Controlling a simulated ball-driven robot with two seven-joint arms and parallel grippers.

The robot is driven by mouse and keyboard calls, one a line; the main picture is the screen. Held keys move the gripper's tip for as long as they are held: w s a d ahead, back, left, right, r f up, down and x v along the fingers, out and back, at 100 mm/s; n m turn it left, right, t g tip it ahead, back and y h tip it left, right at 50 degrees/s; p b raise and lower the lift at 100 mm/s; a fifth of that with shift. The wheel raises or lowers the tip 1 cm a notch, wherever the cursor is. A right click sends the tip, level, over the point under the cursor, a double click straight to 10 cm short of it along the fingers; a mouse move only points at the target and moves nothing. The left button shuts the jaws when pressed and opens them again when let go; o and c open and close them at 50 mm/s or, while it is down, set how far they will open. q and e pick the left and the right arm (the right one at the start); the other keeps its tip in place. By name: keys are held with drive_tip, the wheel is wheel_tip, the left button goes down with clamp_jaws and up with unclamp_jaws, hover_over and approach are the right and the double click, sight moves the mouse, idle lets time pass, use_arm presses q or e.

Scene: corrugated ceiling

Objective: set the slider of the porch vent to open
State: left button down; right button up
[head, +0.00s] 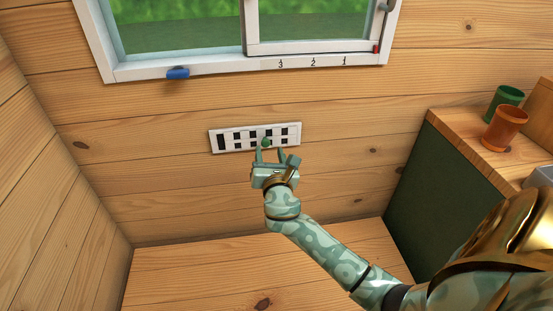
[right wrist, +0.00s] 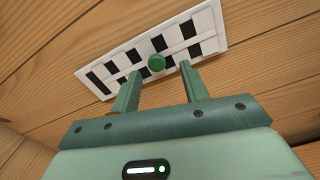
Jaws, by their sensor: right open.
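The porch vent (head: 230,147) is a white plate with rows of black openings, set on the wooden wall below the window. Its slider has a round green knob (head: 265,142) near the middle of the plate. My right gripper (head: 269,155) is just below the knob with its fingers open. In the right wrist view the vent (right wrist: 205,20) lies tilted ahead of the fingertips, and the green knob (right wrist: 156,62) shows between and just beyond the two open fingers (right wrist: 160,78). I cannot tell whether either finger touches it. My left gripper is not in view.
Above the vent is a window with a white frame (head: 215,68), a blue handle (head: 178,73) and the marks 3, 2, 1. At right, a green-sided counter (head: 425,175) bears a green cup (head: 508,97) and an orange-brown cup (head: 503,130). The wall left of the vent is clear.

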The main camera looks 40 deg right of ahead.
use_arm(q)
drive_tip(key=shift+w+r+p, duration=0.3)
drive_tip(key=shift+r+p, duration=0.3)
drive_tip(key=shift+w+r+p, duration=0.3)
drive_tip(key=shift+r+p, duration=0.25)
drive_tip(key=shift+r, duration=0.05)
use_arm(e)
drive_tip(key=v, duration=1.3)
drive_tip(key=shift+s, duration=0.3)
